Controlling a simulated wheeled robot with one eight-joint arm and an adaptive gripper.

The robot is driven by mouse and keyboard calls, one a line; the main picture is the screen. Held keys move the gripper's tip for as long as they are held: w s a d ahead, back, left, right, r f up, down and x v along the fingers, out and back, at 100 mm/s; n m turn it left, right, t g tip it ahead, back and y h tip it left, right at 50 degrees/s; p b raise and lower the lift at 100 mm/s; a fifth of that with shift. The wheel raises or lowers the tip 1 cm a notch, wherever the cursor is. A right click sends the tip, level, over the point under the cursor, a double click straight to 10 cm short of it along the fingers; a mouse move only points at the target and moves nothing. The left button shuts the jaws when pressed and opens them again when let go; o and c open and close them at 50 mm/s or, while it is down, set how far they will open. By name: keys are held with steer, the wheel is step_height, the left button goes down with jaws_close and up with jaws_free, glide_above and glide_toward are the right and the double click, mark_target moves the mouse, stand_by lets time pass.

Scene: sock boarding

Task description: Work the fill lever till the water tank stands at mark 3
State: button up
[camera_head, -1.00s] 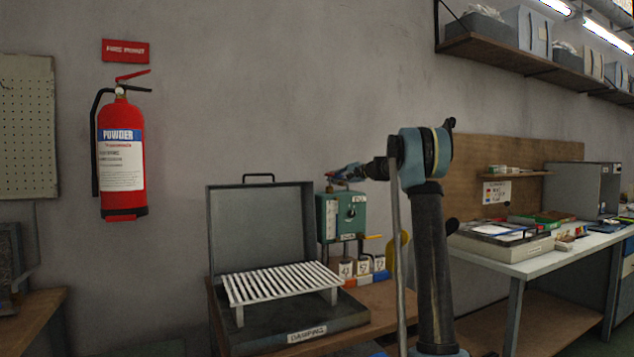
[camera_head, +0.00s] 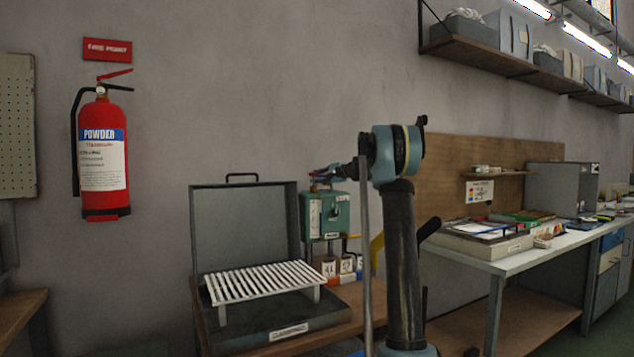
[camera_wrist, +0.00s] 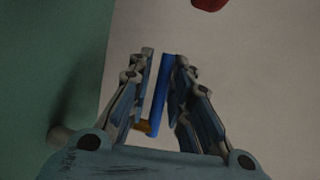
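The water tank unit is a green box (camera_head: 340,208) on the bench against the wall, with a pale upright gauge strip (camera_head: 314,219) at its left and a dark knob on its front. The water level and marks are too small to read. My gripper (camera_head: 322,174) is at the top of the box. In the wrist view my gripper (camera_wrist: 165,60) has its fingers apart, with a blue bar (camera_wrist: 161,90) between them, close to the right finger. A gap shows on the left side. The bar has an orange-brown piece at its lower end. I cannot tell for certain that it is the fill lever.
An open grey case with a white slatted rack (camera_head: 262,282) stands left of the tank. Small labelled containers (camera_head: 345,266) and a yellow handle (camera_head: 352,237) are below it. A fire extinguisher (camera_head: 103,155) hangs at left. A worktable (camera_head: 490,262) stands at right.

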steer(key=v, duration=1.1)
steer(key=shift+s+d+r, duration=0.1)
steer(key=shift+s+d, duration=0.15)
steer(key=shift+d, duration=0.1)
steer(key=s+a+f+n+g+h, duration=0.15)
steer(key=s+f, duration=0.35)
steer(key=s, duration=0.5)
steer(key=s+a+f+n+g+h, duration=0.1)
steer(key=s+a+f+n+g, duration=0.1)
steer(key=s+f, duration=0.65)
steer(key=s+a+f+n+g+h, duration=0.2)
steer(key=s, duration=1.1)
steer(key=s+d+f+n+g+h, duration=0.1)
steer(key=s+d+f, duration=0.4)
steer(key=s+f, duration=0.8)
steer(key=s+d+f+n+g+h, duration=0.2)
steer(key=s+d+f+h, duration=0.3)
steer(key=s+f, duration=0.9)
steer(key=s+n+h, duration=0.1)
steer(key=s, duration=0.3)
steer(key=shift+s+f, duration=0.25)
steer(key=shift+s, duration=0.1)
steer(key=shift+r, duration=0.1)
